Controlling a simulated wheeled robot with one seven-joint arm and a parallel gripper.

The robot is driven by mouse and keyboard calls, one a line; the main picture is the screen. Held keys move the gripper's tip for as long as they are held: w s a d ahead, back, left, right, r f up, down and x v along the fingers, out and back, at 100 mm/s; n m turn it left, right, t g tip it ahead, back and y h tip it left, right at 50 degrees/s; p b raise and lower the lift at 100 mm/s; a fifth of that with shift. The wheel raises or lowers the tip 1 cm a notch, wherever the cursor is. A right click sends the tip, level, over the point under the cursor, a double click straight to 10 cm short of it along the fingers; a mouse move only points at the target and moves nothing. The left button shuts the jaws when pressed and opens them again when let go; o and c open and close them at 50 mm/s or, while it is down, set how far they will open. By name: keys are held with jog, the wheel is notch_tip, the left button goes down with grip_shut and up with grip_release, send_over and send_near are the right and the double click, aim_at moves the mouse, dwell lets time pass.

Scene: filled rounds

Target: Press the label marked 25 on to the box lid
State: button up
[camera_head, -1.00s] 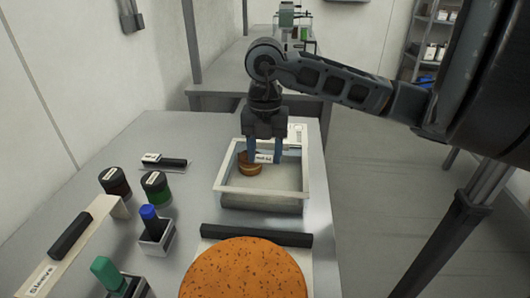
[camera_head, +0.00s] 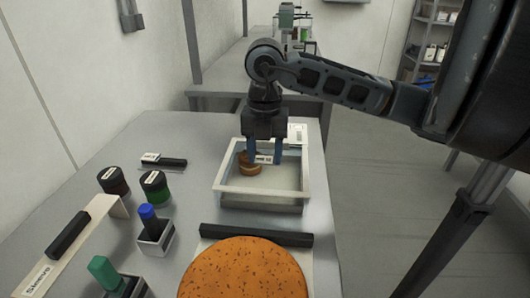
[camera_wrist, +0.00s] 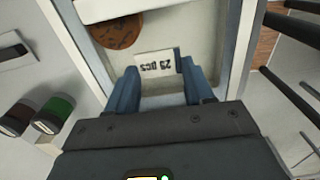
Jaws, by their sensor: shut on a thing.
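A white-rimmed box (camera_head: 228,192) with a pale inside, showing through its top, stands on the grey table. Brown rounds (camera_head: 249,164) lie at its far left; they also show in the wrist view (camera_wrist: 116,32). My gripper (camera_head: 264,161) is over the far part of the box, fingers pointing down. It is shut on a small white label (camera_head: 264,159), held between the blue fingertips. In the wrist view the label (camera_wrist: 155,65) shows upside-down print ending in "pcs"; its number is hard to read. Whether the label touches the box top, I cannot tell.
Left of the box are a dark-lidded jar (camera_head: 113,181), a green jar (camera_head: 155,187) and a blue-topped stamp (camera_head: 150,222) in a holder. A black bar (camera_head: 257,236) and a large speckled orange round (camera_head: 243,270) lie in front. A printed white piece (camera_head: 298,132) is behind.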

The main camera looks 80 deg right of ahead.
jog(key=shift+f+b, duration=0.25)
jog(key=shift+b, duration=0.1)
dwell(0.3)
jog(key=o, duration=1.1)
jog(key=shift+r+p, duration=1.5)
jog(key=shift+r, duration=2.05)
jog(key=shift+c, duration=0.4)
